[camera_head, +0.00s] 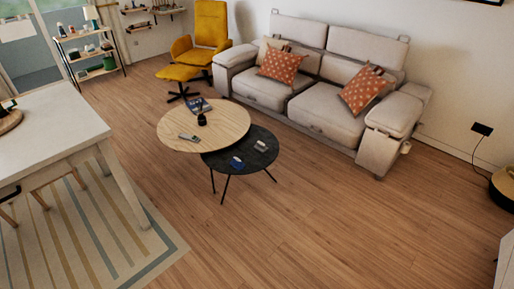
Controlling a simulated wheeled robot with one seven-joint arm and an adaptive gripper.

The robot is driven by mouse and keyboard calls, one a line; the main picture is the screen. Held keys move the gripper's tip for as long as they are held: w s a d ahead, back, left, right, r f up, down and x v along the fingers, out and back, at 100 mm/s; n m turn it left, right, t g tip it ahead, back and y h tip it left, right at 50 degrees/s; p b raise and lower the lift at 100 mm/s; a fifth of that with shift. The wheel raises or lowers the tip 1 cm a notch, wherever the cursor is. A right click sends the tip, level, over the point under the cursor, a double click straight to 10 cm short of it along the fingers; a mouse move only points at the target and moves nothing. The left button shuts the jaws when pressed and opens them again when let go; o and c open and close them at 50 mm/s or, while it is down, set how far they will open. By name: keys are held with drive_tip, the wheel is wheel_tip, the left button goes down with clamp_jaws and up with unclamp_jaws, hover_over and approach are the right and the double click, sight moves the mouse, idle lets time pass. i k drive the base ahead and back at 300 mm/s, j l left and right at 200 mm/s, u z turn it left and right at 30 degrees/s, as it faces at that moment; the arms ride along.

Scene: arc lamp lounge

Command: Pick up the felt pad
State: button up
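Two low round tables stand together in front of the sofa. On the dark table (248,168) lie a small blue item (237,163) and a small pale grey item (260,146). Either is too small for me to tell whether it is the felt pad. The light wood table (215,143) holds a dark small container (201,119), a blue book or magazine (198,106) and a small slim item (189,138). I cannot pick out the felt pad for certain. My gripper is not in view.
A beige sofa (284,92) with orange cushions stands behind the tables. A yellow armchair (206,30) and footstool (182,74) are at the back. A white table (50,135) is at left over a striped rug (85,235). The wooden floor (300,235) in front is clear.

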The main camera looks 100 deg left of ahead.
sight(260, 147)
drive_tip(key=u, duration=3.25)
drive_tip(key=z, duration=1.75)
drive_tip(key=u, duration=1.75)
drive_tip(key=i+u, duration=0.1)
drive_tip(key=i, duration=1.25)
drive_tip(key=i+l+u, duration=0.15)
drive_tip(key=i, duration=1.2)
